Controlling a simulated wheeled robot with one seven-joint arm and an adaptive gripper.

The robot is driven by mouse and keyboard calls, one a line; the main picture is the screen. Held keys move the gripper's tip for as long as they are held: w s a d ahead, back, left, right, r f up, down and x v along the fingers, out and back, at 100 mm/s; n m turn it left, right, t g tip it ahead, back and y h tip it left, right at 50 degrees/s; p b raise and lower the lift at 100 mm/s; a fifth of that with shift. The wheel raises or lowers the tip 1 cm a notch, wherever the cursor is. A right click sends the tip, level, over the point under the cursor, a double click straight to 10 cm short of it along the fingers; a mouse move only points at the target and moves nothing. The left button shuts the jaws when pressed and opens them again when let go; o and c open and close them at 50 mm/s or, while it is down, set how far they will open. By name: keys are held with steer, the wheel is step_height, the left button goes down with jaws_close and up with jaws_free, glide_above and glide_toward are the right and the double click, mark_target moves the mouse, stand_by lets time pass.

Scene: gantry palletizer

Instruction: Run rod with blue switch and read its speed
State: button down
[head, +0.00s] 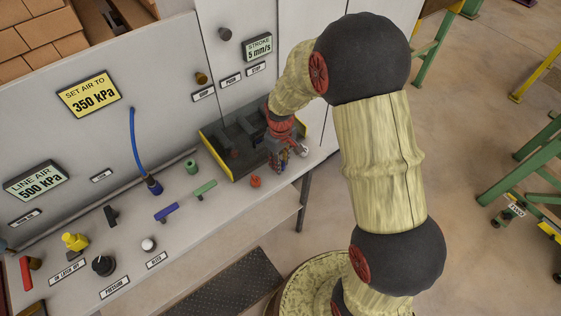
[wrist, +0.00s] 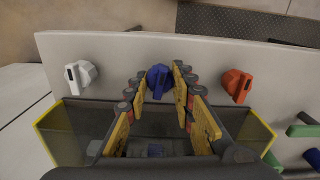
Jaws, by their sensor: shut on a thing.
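The blue switch (wrist: 158,80) is on the pale panel edge, between a white switch (wrist: 80,74) and an orange switch (wrist: 237,84). My gripper (wrist: 160,78) has its yellow fingers on either side of the blue switch and is shut on it. In the head view, my gripper (head: 281,160) is at the bench's front edge, with the orange switch (head: 256,182) to its left and the white switch (head: 303,149) to its right. The stroke display (head: 258,47) on the back wall reads 5 mm/s. I cannot make out the rod clearly.
A dark box with yellow edges (head: 214,152) is behind the switches. The bench also holds a green handle (head: 204,190), a blue handle (head: 166,212), a black knob (head: 103,265) and a blue hose (head: 133,140). Wall signs read 350 kPa (head: 89,93) and 500 kPa (head: 37,182).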

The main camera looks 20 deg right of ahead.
steer(key=m+p, duration=0.1)
steer(key=m, duration=0.4)
steer(key=shift+m+p, duration=0.3)
steer(key=shift+m, duration=2.2)
steer(key=c, duration=1.5)
jaws_free()
step_height(320, 180, up, 12)
